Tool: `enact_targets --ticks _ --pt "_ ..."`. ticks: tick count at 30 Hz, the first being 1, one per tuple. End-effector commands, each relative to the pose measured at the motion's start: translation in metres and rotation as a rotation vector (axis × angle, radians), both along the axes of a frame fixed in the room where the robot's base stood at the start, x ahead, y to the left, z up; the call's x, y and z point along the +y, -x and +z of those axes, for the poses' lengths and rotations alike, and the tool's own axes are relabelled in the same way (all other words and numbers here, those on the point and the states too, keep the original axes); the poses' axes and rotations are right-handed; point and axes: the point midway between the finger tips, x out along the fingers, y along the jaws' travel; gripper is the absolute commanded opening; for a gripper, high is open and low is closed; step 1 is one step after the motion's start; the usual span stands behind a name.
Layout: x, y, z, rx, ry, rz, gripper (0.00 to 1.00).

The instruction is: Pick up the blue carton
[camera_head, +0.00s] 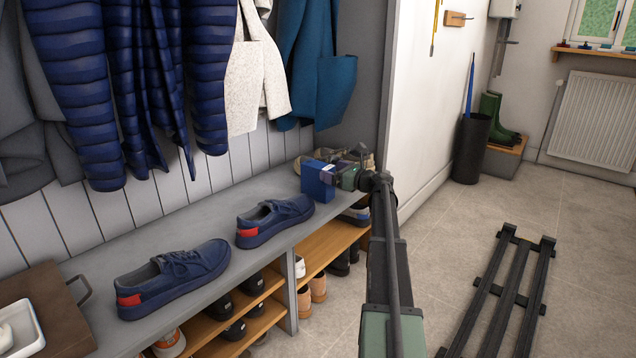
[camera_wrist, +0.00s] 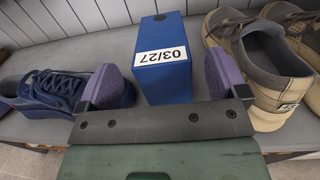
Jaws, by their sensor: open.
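The blue carton (camera_head: 318,181) stands upright on the grey bench top (camera_head: 210,214) near its far end. In the wrist view the blue carton (camera_wrist: 163,61) carries a white label reading "03/27". My gripper (camera_wrist: 160,82) is open, with one purple finger to the left of the carton and one to the right. In the head view my gripper (camera_head: 338,161) reaches in from the right and is partly hidden by the carton and my arm.
Blue shoes (camera_head: 275,221) stand on the bench left of the carton. Beige shoes (camera_wrist: 258,66) stand close to its right in the wrist view. Coats (camera_head: 165,85) hang above the bench. Shelves (camera_head: 322,257) with shoes lie below.

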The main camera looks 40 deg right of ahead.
Motion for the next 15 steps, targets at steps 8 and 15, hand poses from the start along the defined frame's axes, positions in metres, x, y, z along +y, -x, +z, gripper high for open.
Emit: enact_targets --ticks 8,15 --pt "0.009 -0.039 -0.001 0.000 0.001 0.002 0.92" --pt "0.014 -0.050 -0.001 0.001 0.001 0.001 0.92"
